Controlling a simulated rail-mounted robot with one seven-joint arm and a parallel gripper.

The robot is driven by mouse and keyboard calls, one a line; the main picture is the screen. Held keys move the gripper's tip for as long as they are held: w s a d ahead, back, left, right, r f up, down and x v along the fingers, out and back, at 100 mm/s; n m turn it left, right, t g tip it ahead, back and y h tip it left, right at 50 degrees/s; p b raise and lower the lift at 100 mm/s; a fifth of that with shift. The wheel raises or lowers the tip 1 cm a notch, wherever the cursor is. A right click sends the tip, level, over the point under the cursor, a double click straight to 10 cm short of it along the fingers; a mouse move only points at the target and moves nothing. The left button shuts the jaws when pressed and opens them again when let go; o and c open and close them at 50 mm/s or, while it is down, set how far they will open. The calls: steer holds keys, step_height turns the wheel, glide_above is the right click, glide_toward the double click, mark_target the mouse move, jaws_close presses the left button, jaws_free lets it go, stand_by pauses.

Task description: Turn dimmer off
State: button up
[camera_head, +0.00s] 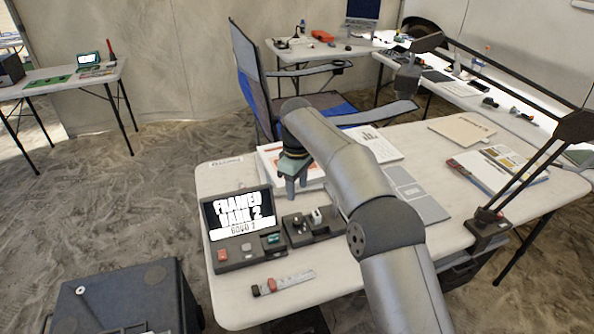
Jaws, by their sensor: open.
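My gripper (291,188) hangs over the front left part of the white table, fingers pointing down, open with nothing seen between them. Just below it in the picture is a small dark control box (312,227) with small knobs or switches. Left of that box stands a dark console (237,255) with a lit screen (239,215) showing large white text, and a red button (222,255) and other small controls below. No control is clearly marked as the dimmer; I cannot tell which one it is. My gripper appears apart from these controls.
The white table (215,180) also holds papers, a grey laptop (416,197), a book (496,172) and a lamp base (489,228) with a long arm. A red-ended strip (283,283) lies in front of the console. A folding chair (250,75) stands behind. A dark case (125,300) is at lower left.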

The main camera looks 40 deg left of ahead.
step_height(320, 180, up, 5)
steer(key=shift+p, duration=0.35)
stand_by(0.3)
steer(key=w+d+r+m, duration=0.2)
steer(key=d+r, duration=0.1)
steer(key=d, duration=0.5)
steer(key=w+d+r+m, duration=0.2)
steer(key=d+r, duration=0.1)
steer(key=d, duration=0.5)
steer(key=s+d+m, duration=0.2)
steer(key=d+m, duration=0.1)
steer(key=d, duration=0.6)
steer(key=s+d+m, duration=0.3)
steer(key=d, duration=0.6)
steer(key=s+d+f+m, duration=0.4)
steer(key=s+d, duration=0.5)
steer(key=s, duration=0.1)
steer(key=s+d+f+m, duration=0.4)
steer(key=s+d, duration=0.6)
steer(key=s, duration=0.1)
steer(key=shift+d+m, duration=0.25)
steer(key=shift+m, duration=0.05)
